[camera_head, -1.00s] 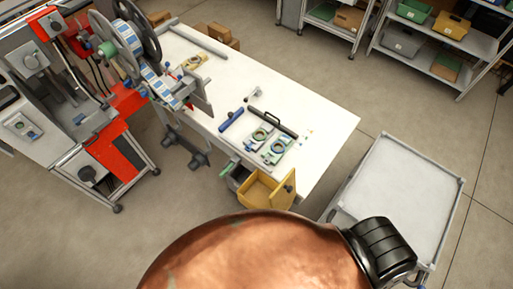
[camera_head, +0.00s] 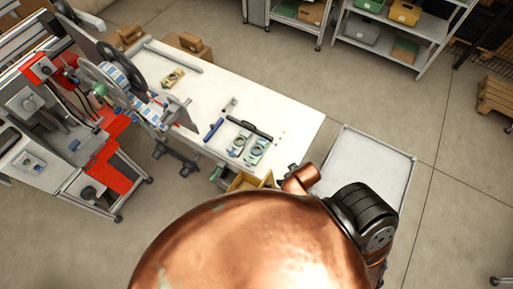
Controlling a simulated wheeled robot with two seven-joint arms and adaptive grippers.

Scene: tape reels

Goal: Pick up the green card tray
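Two small pale-green card trays with dark rings lie side by side near the front edge of the white table. The right one (camera_head: 256,152) looks greener than the left one (camera_head: 237,146); they are too small to tell more. A yellowish card tray (camera_head: 173,78) lies farther back on the table. Neither of my grippers is in view. A large copper-coloured part of my own body with a black joint fills the bottom of the view and hides the floor in front of the table.
The white table (camera_head: 285,105) also holds a blue roller (camera_head: 214,130) and a black bar (camera_head: 249,130). A yellow drawer (camera_head: 243,182) below is partly hidden. A reel machine (camera_head: 125,80) stands left. A grey-topped cart (camera_head: 375,165) stands right of the table. Shelves stand behind.

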